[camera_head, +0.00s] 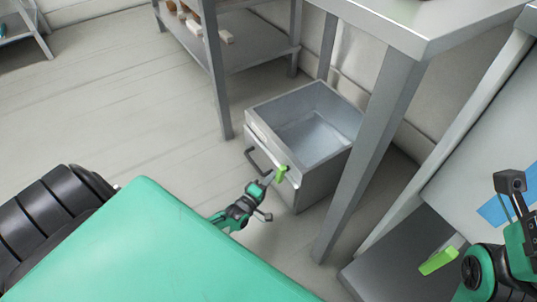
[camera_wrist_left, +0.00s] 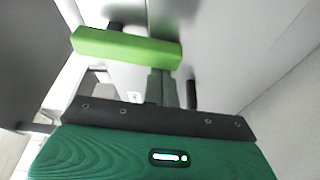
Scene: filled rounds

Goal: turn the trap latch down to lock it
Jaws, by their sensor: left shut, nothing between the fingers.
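The trap latch is a lime-green bar (camera_head: 282,173) at the front right corner of an open-topped grey metal box (camera_head: 318,180). It also shows as a lime-green bar across the upper part of the left wrist view (camera_wrist_left: 125,47). My left gripper (camera_head: 268,179) is shut and empty, with its fingertips close beside the latch. In the left wrist view the shut fingers (camera_wrist_left: 161,88) reach up to the bar's lower edge near its right end; I cannot tell whether they touch. My right arm is at the right edge; its fingers cannot be made out.
A dark handle (camera_head: 257,161) sticks out of the box front beside the latch. A grey table leg (camera_head: 365,150) stands right of the box, a shelf rack (camera_head: 255,45) behind it. The floor left of the box is clear.

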